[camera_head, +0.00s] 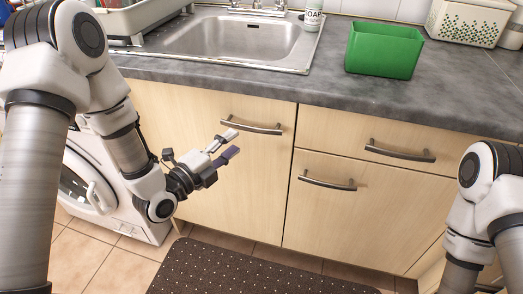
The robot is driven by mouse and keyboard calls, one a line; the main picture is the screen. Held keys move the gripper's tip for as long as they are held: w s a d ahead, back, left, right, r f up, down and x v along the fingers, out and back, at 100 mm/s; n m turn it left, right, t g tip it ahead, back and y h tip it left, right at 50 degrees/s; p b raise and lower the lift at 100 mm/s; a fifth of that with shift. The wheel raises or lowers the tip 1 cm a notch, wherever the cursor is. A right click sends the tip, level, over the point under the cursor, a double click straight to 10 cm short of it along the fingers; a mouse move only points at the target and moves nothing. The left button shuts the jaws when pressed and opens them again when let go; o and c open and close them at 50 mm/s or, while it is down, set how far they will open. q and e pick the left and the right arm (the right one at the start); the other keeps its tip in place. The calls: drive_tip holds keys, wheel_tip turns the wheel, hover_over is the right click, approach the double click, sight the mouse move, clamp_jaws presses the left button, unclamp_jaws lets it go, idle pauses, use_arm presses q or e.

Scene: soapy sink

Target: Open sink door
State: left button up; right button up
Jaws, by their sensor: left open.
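The sink door (210,165) is a light wood cabinet front below the sink (230,38), and it is shut. Its curved metal handle (251,127) lies across the upper part of the door. My left gripper (232,143) is open and empty, its fingers pointing up and right. In the picture it shows just below and left of the handle. I cannot tell how far it stands from the door. My right arm is at the right edge, and its gripper is out of view.
A drawer (330,155) and lower door with handles are to the right. A white washing machine (115,195) stands at left. A green bin (383,52), a soap bottle (312,18) and a patterned basket (465,22) are on the grey counter (300,90). A brown mat (235,270) covers the floor.

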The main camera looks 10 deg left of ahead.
sight(249, 129)
use_arm(q)
drive_tip(key=x, duration=0.7)
drive_tip(key=shift+w+d+r, duration=0.1)
drive_tip(key=shift+d+r, duration=0.15)
clamp_jaws()
